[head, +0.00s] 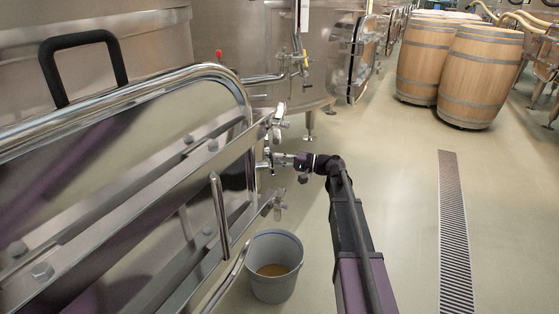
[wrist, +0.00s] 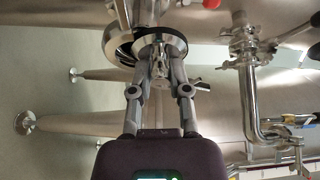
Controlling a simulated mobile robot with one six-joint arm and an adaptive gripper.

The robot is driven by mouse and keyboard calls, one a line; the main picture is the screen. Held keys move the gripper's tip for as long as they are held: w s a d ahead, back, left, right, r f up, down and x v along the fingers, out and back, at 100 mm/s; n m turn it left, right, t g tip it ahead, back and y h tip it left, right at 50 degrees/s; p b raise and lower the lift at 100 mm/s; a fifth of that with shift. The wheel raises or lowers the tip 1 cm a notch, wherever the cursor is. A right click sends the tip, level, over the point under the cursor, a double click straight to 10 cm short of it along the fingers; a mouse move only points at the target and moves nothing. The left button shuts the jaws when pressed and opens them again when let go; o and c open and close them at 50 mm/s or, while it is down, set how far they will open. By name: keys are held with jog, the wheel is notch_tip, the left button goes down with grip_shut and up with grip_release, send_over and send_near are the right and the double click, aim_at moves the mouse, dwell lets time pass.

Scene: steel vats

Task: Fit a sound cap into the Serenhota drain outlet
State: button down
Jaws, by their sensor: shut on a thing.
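My gripper (wrist: 160,78) is shut on a round steel cap (wrist: 168,45), its two fingers closed around the narrow stem of the cap. Just behind and to the left of the cap in the wrist view is a round steel outlet with a black ring (wrist: 117,46). The cap overlaps it in the picture and sits off to its right; I cannot tell whether they touch. In the head view my gripper (head: 273,160) is beside the open vat door, low in front of the vat, and the cap is too small to make out. No name label is readable.
A grey bucket (head: 275,286) with brownish liquid stands on the floor below my gripper. The big steel door (head: 120,190) fills the left. A clamped steel pipe (wrist: 250,95) is right of the gripper. Barrels (head: 480,75) stand at the back; floor beside the drain grate (head: 455,230) is clear.

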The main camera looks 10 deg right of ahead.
jog(key=shift+f+b, duration=0.8)
jog(key=shift+f, duration=0.05)
jog(key=c, duration=0.5)
grip_release()
jog(key=shift+s, duration=0.15)
